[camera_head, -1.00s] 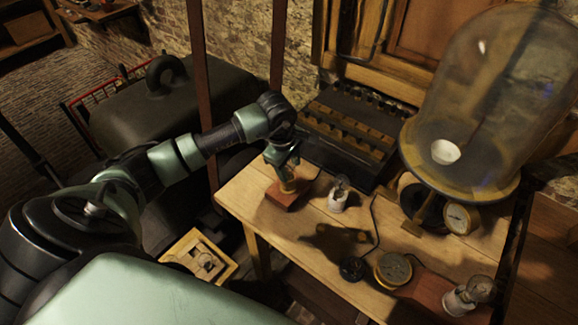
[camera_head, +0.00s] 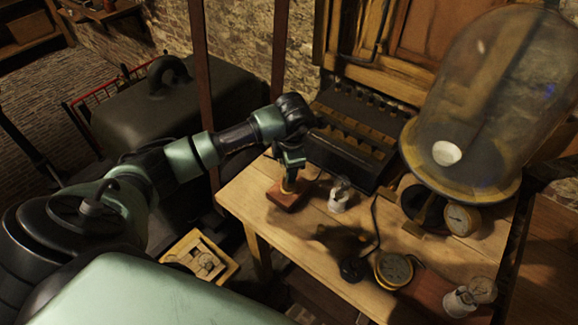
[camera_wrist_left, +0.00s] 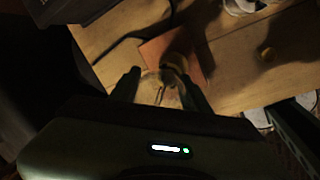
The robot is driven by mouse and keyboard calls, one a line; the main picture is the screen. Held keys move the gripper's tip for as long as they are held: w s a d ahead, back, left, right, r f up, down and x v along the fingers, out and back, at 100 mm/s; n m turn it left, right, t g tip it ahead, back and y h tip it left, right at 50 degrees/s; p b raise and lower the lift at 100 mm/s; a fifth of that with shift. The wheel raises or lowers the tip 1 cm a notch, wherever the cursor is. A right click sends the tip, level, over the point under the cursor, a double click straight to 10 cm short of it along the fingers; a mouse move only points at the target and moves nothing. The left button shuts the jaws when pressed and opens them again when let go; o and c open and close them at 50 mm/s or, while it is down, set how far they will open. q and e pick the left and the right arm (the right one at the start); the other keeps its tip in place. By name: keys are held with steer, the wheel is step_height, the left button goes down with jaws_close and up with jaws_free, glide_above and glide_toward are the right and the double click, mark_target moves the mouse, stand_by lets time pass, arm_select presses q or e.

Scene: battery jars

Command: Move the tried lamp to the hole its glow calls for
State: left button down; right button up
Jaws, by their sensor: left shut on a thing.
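My left gripper (camera_head: 290,165) points down over a small reddish wooden block (camera_head: 285,200) at the near left of the table. In the left wrist view its fingers (camera_wrist_left: 161,88) close around a clear glass lamp (camera_wrist_left: 158,92). The same block (camera_wrist_left: 192,48) and a round brass part (camera_wrist_left: 178,62) lie just beyond the lamp; I cannot tell whether the lamp still touches that part. No clear glow shows in the lamp. A long dark rack (camera_head: 345,140) with rows of holes stands behind the gripper. My right gripper is out of view.
A bulb on a white base (camera_head: 339,203) stands right of the block; another (camera_head: 459,302) is at the front right.

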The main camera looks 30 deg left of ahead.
arm_select(q)
steer(key=shift+n, duration=0.9)
steer(key=n+g, duration=0.1)
steer(key=n, duration=0.4)
steer(key=shift+s+n+y, duration=0.1)
steer(key=shift+n+y, duration=0.2)
steer(key=shift+a, duration=0.1)
steer(key=shift+r, duration=0.2)
steer(key=shift+p+v, duration=0.85)
steer(key=shift+v, duration=0.05)
steer(key=shift+a+r, duration=0.2)
steer(key=shift+a+p+v, duration=0.25)
steer(key=shift+p+v, duration=0.6)
steer(key=shift+v, duration=0.35)
steer(key=shift+a+p+v, duration=0.25)
steer(key=shift+p+v, duration=0.55)
steer(key=shift+v, duration=0.35)
steer(key=shift+r, duration=0.15)
